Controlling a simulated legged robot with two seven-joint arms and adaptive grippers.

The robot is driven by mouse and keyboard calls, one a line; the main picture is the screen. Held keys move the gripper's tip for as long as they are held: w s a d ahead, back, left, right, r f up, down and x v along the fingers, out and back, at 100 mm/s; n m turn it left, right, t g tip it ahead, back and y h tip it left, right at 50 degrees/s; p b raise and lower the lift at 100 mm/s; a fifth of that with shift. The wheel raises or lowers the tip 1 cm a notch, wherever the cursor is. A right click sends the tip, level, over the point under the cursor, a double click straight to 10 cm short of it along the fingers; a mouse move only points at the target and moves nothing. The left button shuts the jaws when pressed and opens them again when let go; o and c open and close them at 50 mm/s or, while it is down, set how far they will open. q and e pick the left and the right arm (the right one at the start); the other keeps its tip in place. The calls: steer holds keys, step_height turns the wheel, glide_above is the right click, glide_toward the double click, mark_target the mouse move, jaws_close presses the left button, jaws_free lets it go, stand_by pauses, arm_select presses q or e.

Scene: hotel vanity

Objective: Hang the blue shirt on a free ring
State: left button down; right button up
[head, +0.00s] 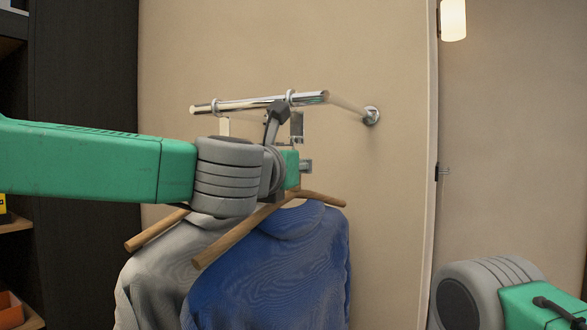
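The blue shirt (270,275) is on a wooden hanger (241,232) under the chrome bar, upright, in front of a grey-white shirt (150,280) on another wooden hanger (157,230). The bar carries a left ring (216,106) and a right ring (291,97). My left gripper (286,125) is just below the right ring and above the blue shirt's hanger. The gripper and wrist hide the hanger's hook, so I cannot tell whether it is gripped or meets the ring. The finger opening is unclear. My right arm shows at the lower right; its gripper is out of view.
The chrome bar (255,103) sticks out from the beige wall on a round mount (372,116). A dark cabinet with shelves (85,100) stands at the left. A lamp (453,19) is at the upper right. The wall right of the shirts is clear.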

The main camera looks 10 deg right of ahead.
arm_select(q)
steer(key=shift+f+b, duration=0.4)
steer(key=shift+b, duration=0.1)
stand_by(0.8)
steer(key=c, duration=1.5)
jaws_free()
steer(key=shift+o, duration=0.5)
steer(key=shift+f, duration=0.1)
